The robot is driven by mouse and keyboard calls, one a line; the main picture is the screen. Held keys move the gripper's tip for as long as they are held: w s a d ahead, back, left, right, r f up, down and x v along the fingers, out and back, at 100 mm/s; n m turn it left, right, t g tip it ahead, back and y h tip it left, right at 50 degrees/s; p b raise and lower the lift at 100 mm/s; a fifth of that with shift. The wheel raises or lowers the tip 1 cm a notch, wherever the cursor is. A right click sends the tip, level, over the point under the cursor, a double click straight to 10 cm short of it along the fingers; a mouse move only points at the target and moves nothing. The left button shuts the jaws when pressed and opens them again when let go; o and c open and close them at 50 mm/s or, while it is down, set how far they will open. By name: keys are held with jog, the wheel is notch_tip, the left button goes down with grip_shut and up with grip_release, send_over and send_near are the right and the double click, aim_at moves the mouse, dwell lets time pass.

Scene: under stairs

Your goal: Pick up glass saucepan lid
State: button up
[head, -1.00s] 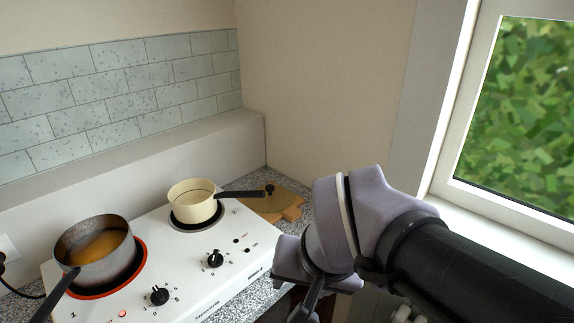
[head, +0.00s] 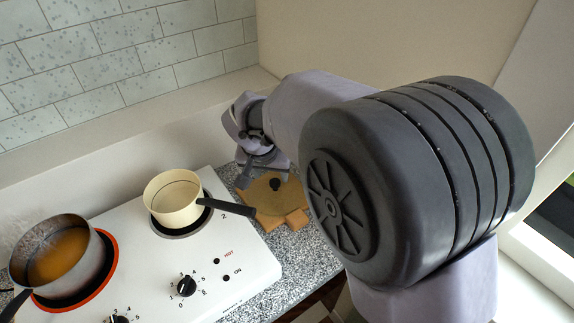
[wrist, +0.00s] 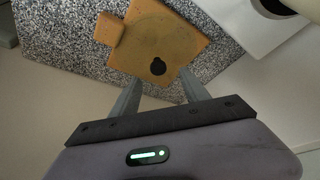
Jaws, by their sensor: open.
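The glass saucepan lid (head: 289,195) is see-through with a dark knob and lies flat on a wooden board (head: 296,217) on the speckled counter, right of the hob. In the wrist view the lid (wrist: 150,38) is a faint round outline on the board (wrist: 190,42), its dark knob nearest my gripper. My gripper (wrist: 160,90) is open and empty, its fingers pointing toward the knob with one to each side of it, short of it. In the head view my gripper (head: 262,172) is just behind and above the lid; my arm hides part of the board's right side.
A white hob (head: 215,262) stands left of the board. A cream saucepan (head: 172,205) sits on it with its dark handle (head: 232,207) reaching toward the board. A grey pan of orange liquid (head: 58,258) sits on a red-ringed burner. The tiled wall is close behind.

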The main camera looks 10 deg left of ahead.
aim_at(275, 182)
jog(key=b+x, duration=0.2)
jog(key=x, duration=0.3)
jog(key=shift+d+f, duration=0.2)
jog(key=shift+w+f, duration=0.15)
jog(key=shift+w, duration=0.05)
jog(key=shift+s, duration=0.1)
jog(key=shift+c, duration=0.6)
grip_shut()
